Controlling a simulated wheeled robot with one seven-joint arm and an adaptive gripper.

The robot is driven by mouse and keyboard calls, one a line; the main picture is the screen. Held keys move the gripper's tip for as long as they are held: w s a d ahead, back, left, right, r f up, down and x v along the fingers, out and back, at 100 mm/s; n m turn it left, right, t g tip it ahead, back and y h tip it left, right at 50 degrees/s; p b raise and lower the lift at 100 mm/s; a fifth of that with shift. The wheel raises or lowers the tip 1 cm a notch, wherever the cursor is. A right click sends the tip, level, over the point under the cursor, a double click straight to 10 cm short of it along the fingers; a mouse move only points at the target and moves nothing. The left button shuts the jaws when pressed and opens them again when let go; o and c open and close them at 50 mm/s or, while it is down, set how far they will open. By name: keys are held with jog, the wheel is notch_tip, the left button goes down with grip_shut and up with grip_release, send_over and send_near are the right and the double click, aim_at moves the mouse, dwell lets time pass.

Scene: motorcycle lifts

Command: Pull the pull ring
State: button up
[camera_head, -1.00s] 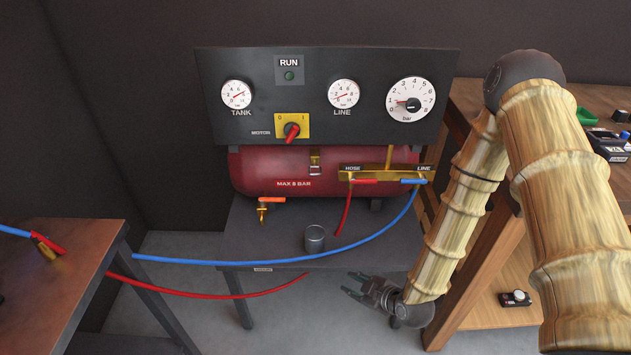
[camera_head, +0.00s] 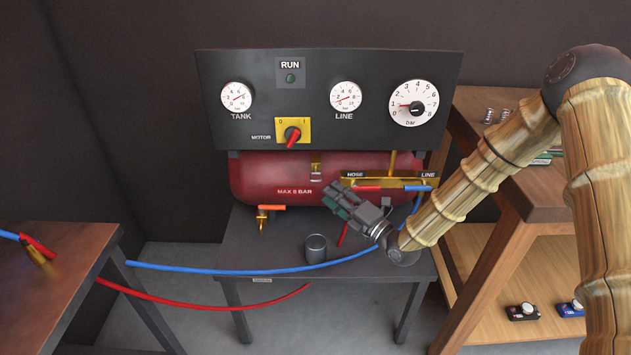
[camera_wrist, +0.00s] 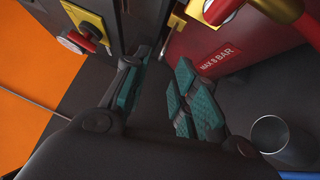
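I cannot clearly make out a pull ring. A small metal fitting (camera_head: 316,171) on the front of the red tank (camera_head: 265,176), just under the gauge panel, may carry it, but it is too small to tell. My gripper (camera_head: 337,202) is in front of the tank's lower right part, below and right of that fitting. In the wrist view my gripper (camera_wrist: 162,95) shows its teal finger pads apart with nothing between them. The tank with its MAX 8 BAR label also shows there (camera_wrist: 232,40), beyond the right finger.
The gauge panel (camera_head: 209,130) with a red motor knob (camera_head: 292,136) overhangs the tank. Red and blue valve handles sit on a brass manifold (camera_head: 392,163) at right. A metal cup (camera_head: 316,248) stands on the grey table (camera_head: 240,240). Red and blue hoses (camera_head: 215,270) cross the front.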

aim_at(315, 181)
jog(key=x, duration=0.7)
jog(key=shift+w+a+p, duration=0.25)
jog(key=shift+w+p, duration=0.1)
